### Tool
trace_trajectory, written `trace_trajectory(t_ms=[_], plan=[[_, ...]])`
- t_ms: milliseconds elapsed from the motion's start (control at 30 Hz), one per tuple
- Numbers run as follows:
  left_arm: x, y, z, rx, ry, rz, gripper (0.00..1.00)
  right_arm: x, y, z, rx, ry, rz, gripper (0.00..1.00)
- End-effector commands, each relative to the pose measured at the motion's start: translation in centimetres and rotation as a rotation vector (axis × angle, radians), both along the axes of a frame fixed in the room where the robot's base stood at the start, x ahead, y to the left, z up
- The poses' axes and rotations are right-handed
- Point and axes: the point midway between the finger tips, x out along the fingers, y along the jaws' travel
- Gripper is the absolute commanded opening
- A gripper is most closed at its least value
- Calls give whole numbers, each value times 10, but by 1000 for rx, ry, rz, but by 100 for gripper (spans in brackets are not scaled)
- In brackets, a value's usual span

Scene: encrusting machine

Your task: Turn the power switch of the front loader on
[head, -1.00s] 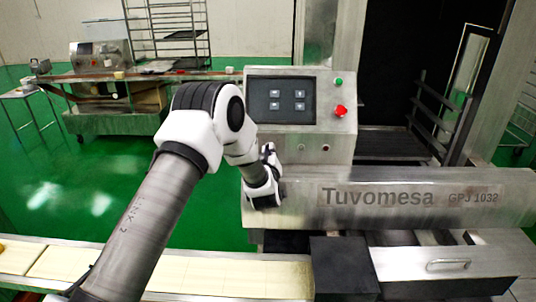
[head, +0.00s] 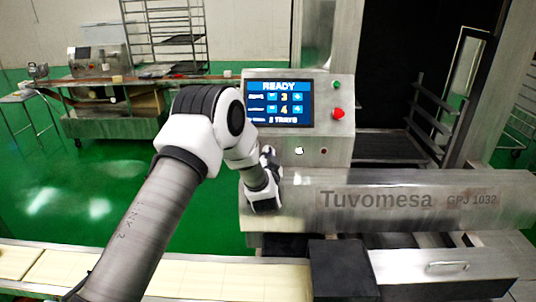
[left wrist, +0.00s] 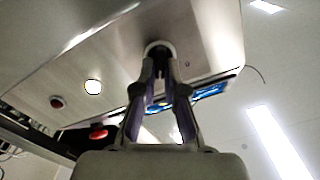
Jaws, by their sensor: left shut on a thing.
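The front loader's control panel (head: 340,150) stands upright on the machine marked "Tuvomesa". Its screen (head: 279,103) is lit blue and reads "READY" with numbers below. My left gripper (head: 268,157) is at the lower left of the panel, under the screen. In the left wrist view my left gripper's two fingers (left wrist: 160,66) are closed around the round power switch (left wrist: 158,46) on the panel face. The switch is mostly hidden by the fingers there, and hidden by my gripper in the head view. My right gripper is in neither view.
A white lamp (head: 299,150) glows beside the gripper, with a small dark red button (head: 324,151) to its right. A red emergency button (head: 338,114) and a green button (head: 337,85) sit right of the screen. A conveyor (head: 210,276) runs along the front.

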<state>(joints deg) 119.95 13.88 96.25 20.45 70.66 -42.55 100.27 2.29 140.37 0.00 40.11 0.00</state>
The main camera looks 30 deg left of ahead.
Motion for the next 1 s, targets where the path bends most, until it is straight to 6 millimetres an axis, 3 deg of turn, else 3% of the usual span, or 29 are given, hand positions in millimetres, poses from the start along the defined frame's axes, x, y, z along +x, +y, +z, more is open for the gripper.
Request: trace_trajectory(t_ms=[400, 1000], plan=[[0, -1, -1, 216, 134, 1, 0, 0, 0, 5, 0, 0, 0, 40], [0, -1, -2, 263, 162, 2, 0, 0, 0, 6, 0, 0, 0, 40]])
